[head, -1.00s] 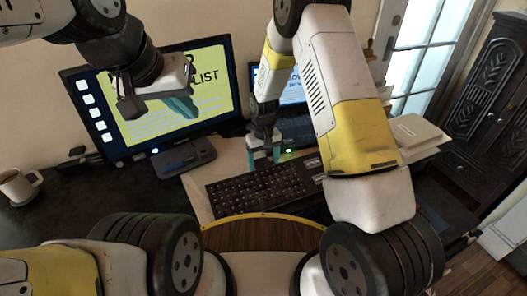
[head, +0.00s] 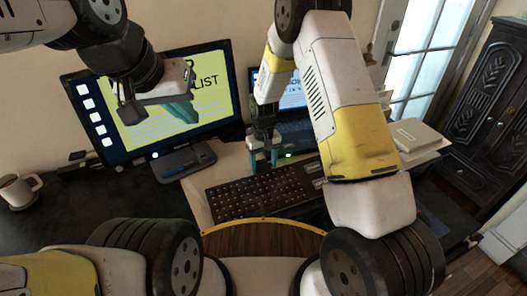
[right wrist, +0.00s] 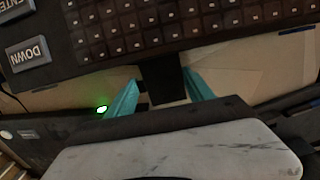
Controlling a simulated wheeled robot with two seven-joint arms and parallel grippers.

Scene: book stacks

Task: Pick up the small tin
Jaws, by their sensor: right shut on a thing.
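My right gripper (head: 263,164) is low over the desk, just behind the black keyboard. Its teal fingers also show in the right wrist view (right wrist: 160,92), standing apart with a small dark block (right wrist: 162,78) between them. This block appears to be the small tin, held between the fingers; its label and full shape are not visible. I cannot tell whether it is clear of the desk. My left gripper (head: 180,108) hangs in front of the left monitor, away from the tin. Its teal fingers are seen from the side, so its opening is unclear.
The keyboard (head: 265,191) lies right in front of the right gripper. A large monitor (head: 205,110) stands at left, a laptop (head: 297,128) behind the gripper. A mug (head: 19,190) stands at far left. The dark desk (head: 110,190) between mug and keyboard is mostly clear.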

